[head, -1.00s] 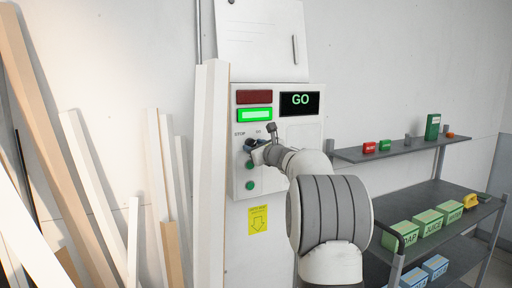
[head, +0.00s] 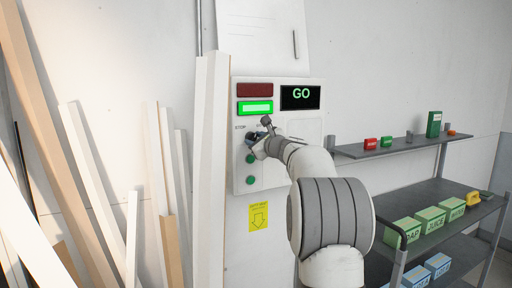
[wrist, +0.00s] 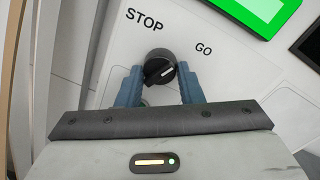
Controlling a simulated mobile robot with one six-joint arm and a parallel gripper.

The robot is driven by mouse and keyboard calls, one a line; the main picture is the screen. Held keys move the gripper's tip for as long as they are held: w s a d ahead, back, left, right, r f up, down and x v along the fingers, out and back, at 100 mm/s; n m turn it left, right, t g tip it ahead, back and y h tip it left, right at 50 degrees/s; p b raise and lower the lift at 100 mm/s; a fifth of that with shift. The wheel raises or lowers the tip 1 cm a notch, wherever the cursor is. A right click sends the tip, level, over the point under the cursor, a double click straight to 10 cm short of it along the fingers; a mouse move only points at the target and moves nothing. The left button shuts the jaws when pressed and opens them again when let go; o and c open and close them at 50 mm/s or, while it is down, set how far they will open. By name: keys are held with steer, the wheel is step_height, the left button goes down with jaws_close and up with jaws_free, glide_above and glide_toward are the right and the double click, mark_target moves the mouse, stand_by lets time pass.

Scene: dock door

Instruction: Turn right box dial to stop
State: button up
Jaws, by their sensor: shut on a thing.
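A round black dial (wrist: 157,72) sits on the white control box (head: 308,150), between a STOP label (wrist: 144,19) and a GO label (wrist: 203,49) in the wrist view. Its white mark points right, toward the GO side. My gripper (head: 256,143) is at the box front and mostly hides the dial in the head view. In the wrist view its blue fingers stand on both sides of the dial, shut on it. The green lamp (head: 255,107) is lit, the red lamp (head: 255,90) is dark, and the display (head: 300,97) reads GO.
Green buttons (head: 251,181) sit below the dial. Tall boards (head: 210,170) lean close to the box's left side. A yellow arrow label (head: 259,217) is below the box. A shelf rack (head: 440,195) with small boxes stands at right.

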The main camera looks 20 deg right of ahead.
steer(key=n+b, duration=0.5)
steer(key=n, duration=0.1)
steer(key=shift+f, duration=0.1)
steer(key=n+b, duration=0.2)
steer(key=n, duration=0.1)
steer(key=shift+h+b, duration=0.3)
steer(key=shift+r+n+g+b, duration=0.15)
steer(key=shift+n+b, duration=0.3)
steer(key=shift+n, duration=0.35)
steer(key=shift+r+n+g+b, duration=0.15)
steer(key=shift+n+b, duration=0.25)
steer(key=shift+n, duration=0.4)
steer(key=o, duration=1)
steer(key=shift+c, duration=0.2)
